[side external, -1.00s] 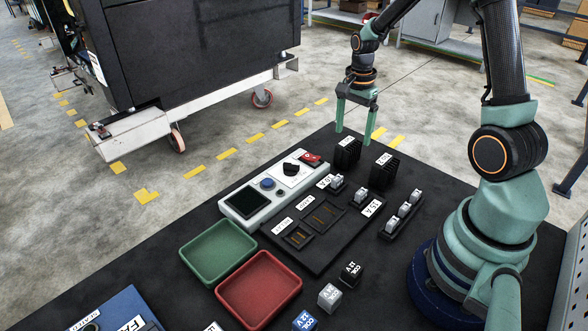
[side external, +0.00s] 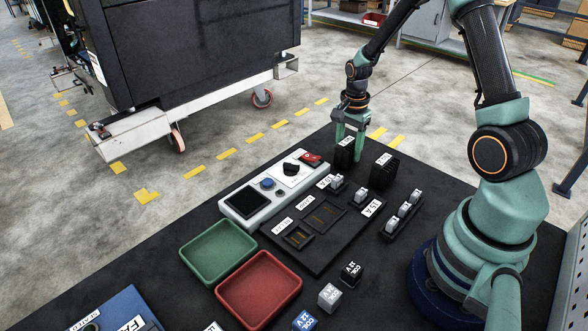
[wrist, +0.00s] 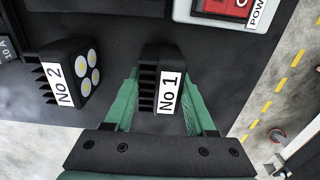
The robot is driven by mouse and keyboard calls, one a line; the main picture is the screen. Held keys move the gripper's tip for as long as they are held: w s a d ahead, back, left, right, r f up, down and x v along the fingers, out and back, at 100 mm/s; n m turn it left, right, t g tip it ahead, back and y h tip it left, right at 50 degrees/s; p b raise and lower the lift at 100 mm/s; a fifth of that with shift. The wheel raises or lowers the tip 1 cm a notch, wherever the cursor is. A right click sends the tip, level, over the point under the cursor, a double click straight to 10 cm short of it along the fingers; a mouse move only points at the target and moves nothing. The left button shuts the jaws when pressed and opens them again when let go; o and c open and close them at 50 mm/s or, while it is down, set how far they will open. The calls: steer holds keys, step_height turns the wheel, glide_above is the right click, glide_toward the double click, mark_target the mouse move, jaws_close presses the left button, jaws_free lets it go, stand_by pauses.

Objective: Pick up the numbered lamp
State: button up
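Two black finned lamps with number labels stand on the dark table. The lamp labelled No 1 (side external: 344,156) is at the far edge, and it is in the middle of the wrist view (wrist: 166,80). The lamp labelled No 2 (side external: 384,173) stands nearer my arm's base; the wrist view shows it at left (wrist: 70,80) with several pale round lenses. My gripper (side external: 349,147) is low over No 1. Its green fingers (wrist: 163,85) are on either side of that lamp, apart, and firm contact cannot be made out. The fingertips are partly hidden.
A control box (side external: 262,193) with a red power switch (side external: 311,159) stands left of No 1. A black fixture plate (side external: 315,232), several small relay blocks (side external: 402,212), a green tray (side external: 218,252) and a red tray (side external: 258,289) lie nearer. The table edge is close behind No 1.

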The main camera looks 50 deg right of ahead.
mark_target(349, 142)
jaws_close()
steer(key=shift+r, duration=0.15)
step_height(349, 142, up, 20)
stand_by(0.3)
